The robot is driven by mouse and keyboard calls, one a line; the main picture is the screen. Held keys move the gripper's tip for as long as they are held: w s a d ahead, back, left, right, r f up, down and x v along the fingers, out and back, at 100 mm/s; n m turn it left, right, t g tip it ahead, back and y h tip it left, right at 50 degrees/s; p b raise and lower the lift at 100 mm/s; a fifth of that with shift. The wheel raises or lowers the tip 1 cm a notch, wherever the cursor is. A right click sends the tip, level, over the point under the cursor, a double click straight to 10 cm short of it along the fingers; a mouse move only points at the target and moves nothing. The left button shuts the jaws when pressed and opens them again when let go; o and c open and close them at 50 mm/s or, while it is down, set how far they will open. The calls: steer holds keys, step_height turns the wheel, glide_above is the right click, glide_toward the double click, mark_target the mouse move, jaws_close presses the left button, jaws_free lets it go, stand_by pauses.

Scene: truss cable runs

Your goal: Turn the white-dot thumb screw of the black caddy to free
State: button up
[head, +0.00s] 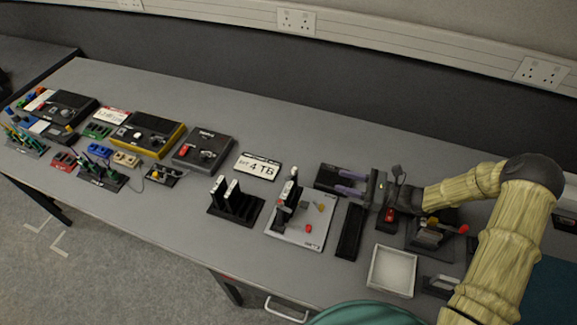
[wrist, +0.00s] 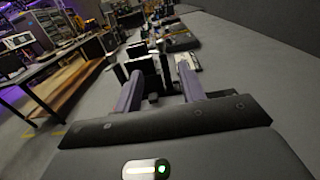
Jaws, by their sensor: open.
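My gripper (head: 342,182) is open, with its two purple fingers pointing left, low over the right half of the bench. A dark block (head: 326,177) lies at the fingertips; I cannot tell whether they touch it. Left of it, a grey plate (head: 290,242) carries a black upright holder (head: 287,206) with a white-topped piece, a red knob (head: 308,229) and a yellow knob (head: 321,207). This may be the black caddy; no white-dot screw can be made out. In the wrist view, black upright parts (wrist: 139,64) stand beyond my open gripper (wrist: 160,80), with nothing held.
A black slotted rack (head: 236,206) with white-topped pieces stands left of the plate. A black strip (head: 349,232) and a white tray (head: 392,270) lie to the right. The back of the bench is mostly clear.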

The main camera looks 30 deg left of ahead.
steer(key=shift+a, duration=0.15)
steer(key=s+a+p, duration=0.2)
steer(key=a+p, duration=0.2)
steer(key=a, duration=1.3)
steer(key=shift+s+p, duration=0.2)
steer(key=shift+p, duration=0.2)
jaws_close()
